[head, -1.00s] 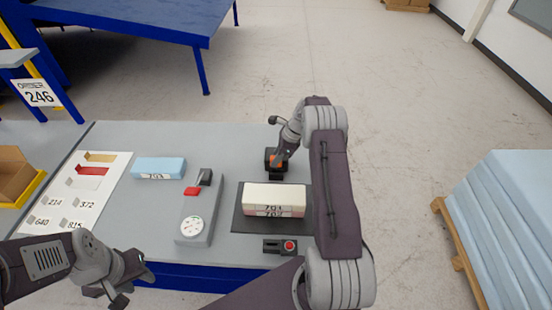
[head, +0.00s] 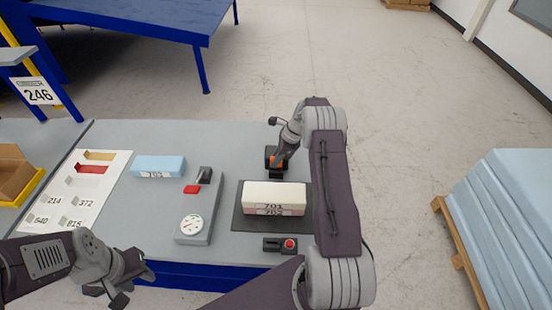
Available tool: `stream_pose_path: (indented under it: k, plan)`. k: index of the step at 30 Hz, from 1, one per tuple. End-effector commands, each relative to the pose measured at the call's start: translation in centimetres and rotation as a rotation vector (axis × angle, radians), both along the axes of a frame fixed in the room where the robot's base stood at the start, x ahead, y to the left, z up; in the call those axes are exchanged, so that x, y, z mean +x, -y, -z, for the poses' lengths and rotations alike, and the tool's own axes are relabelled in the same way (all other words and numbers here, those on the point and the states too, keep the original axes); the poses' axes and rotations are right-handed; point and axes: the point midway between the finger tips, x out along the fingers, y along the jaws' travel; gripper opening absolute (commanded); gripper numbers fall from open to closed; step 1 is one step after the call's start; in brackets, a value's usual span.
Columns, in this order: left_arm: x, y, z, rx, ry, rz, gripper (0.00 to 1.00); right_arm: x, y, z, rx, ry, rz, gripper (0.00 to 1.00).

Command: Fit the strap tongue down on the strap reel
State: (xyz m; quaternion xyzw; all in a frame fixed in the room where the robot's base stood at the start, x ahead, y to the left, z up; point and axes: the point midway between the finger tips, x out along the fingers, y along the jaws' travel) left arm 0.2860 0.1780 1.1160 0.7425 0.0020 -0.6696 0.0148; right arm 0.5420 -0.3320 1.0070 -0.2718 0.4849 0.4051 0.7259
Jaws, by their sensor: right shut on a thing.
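The strap reel (head: 270,153) is a small black and orange unit near the far edge of the grey table, behind the foam stack. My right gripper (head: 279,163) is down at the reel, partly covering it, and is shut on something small. What it holds is most likely the strap tongue, but the tongue cannot be made out clearly. I cannot tell whether it is seated on the reel. A cream block (head: 274,195) marked 701 lies on a block marked 702 on a dark mat (head: 239,217). My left gripper (head: 133,284) is open and empty by the table's near left edge.
A grey gauge unit (head: 207,220) with a dial and red-tipped lever stands left of the mat. A black box with a red button (head: 289,244) is in front. A blue foam block (head: 158,167) and a white sample board (head: 73,190) lie further left.

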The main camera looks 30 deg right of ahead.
Motion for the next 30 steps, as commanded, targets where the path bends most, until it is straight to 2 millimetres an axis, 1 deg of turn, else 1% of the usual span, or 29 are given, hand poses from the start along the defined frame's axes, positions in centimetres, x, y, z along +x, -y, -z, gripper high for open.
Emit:
stream_pose_path:
  k: [2,7,23,30]
  plan:
    - [0.0,0.0,0.2,0.000,0.000,0.000,0.36,0.0,0.0,0.3,0.000,0.000,0.000,0.00]
    - [0.0,0.0,-0.2,0.000,0.000,0.000,0.36,0.0,0.0,-0.1,0.000,0.000,0.000,0.00]
    - [0.0,0.0,-2.9,0.000,0.000,0.000,0.36,0.0,0.0,-3.4,0.000,0.000,0.000,0.00]
    - [0.0,0.0,-2.9,0.000,0.000,0.000,0.36,0.0,0.0,-3.3,0.000,0.000,0.000,0.00]
